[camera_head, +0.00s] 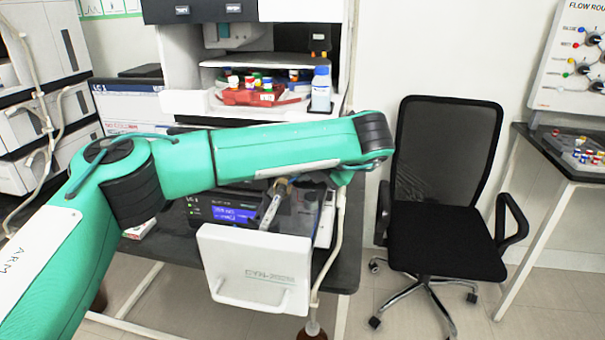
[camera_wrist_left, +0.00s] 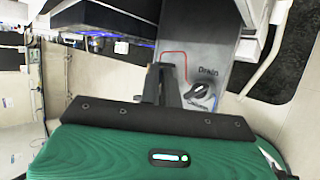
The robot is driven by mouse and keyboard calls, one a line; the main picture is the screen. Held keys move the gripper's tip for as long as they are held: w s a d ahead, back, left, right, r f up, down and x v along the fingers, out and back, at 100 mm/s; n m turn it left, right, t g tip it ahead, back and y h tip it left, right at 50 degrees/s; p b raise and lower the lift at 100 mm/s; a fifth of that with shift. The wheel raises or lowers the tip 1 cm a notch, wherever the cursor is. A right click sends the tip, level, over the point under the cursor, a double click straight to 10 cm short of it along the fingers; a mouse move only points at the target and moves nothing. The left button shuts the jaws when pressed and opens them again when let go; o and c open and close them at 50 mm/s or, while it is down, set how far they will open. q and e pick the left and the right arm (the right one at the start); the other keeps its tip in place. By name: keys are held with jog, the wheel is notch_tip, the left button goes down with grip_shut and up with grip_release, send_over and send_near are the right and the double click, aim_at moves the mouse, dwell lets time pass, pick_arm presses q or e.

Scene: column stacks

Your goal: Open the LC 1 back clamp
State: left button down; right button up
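The LC 1 unit with its lit blue display (camera_head: 236,214) stands under my left arm in the head view. Its white front door (camera_head: 255,270) hangs open toward me. A slim metallic part (camera_head: 271,207) slants upward beside the display; I cannot tell whether it belongs to a clamp. The back clamp cannot be made out and is probably hidden by my arm. My left gripper (camera_wrist_left: 166,84) shows in the wrist view as dark fingers close together, in front of a grey panel with a black Drain knob (camera_wrist_left: 199,91). Whether it holds anything is unclear. My right gripper is not seen.
A red tray (camera_head: 248,97) with several coloured caps and a white bottle (camera_head: 321,90) stand on the shelf above. The dark bench edge (camera_head: 346,270) lies right of the unit.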

pick_arm(q)
jog(key=c, duration=1.6)
grip_release()
